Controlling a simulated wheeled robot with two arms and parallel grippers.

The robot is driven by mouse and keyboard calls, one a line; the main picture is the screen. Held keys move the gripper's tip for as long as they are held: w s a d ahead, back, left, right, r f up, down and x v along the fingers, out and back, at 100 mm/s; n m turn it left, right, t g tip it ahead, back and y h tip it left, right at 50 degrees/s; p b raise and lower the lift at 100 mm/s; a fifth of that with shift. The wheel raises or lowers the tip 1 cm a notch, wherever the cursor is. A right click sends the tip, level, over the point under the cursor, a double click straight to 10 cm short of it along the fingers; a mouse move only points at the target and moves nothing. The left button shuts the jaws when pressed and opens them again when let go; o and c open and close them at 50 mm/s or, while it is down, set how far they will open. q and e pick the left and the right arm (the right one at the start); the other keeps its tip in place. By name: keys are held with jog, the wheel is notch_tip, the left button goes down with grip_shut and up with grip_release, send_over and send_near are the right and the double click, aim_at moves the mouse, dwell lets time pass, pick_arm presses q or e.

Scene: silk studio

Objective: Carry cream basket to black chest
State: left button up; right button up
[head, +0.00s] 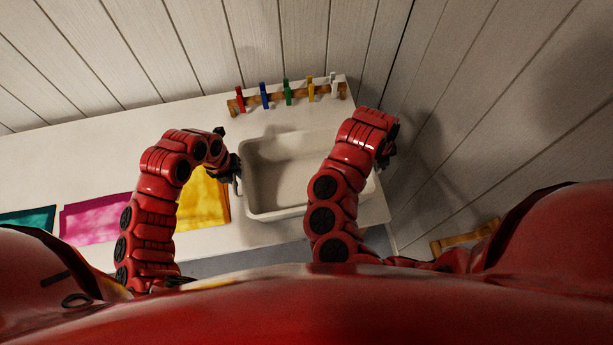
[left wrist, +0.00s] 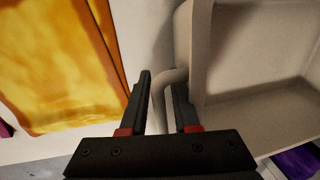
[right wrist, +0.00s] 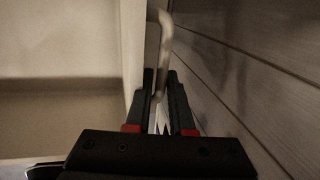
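The cream basket (head: 262,180) is an open rectangular tub on the white table, between my two arms. It also shows in the left wrist view (left wrist: 250,122) and in the right wrist view (right wrist: 60,105). My left gripper (head: 238,176) is at its left end, fingers apart on either side of the left handle (left wrist: 166,88). My right gripper (head: 388,150) is at its right end, partly hidden by the arm. In the right wrist view, the fingers stand apart with the right handle (right wrist: 165,40) between them. No black chest is visible.
A rail with several coloured pegs (head: 288,93) stands behind the basket. Yellow (head: 205,215), magenta (head: 95,220) and teal (head: 28,222) cloths lie along the table's front left. A plank wall (head: 450,130) is close beside the right gripper. The white table's (head: 80,145) back left is clear.

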pick_arm(q)
grip_shut()
pick_arm(e)
grip_shut()
dwell(1.1)
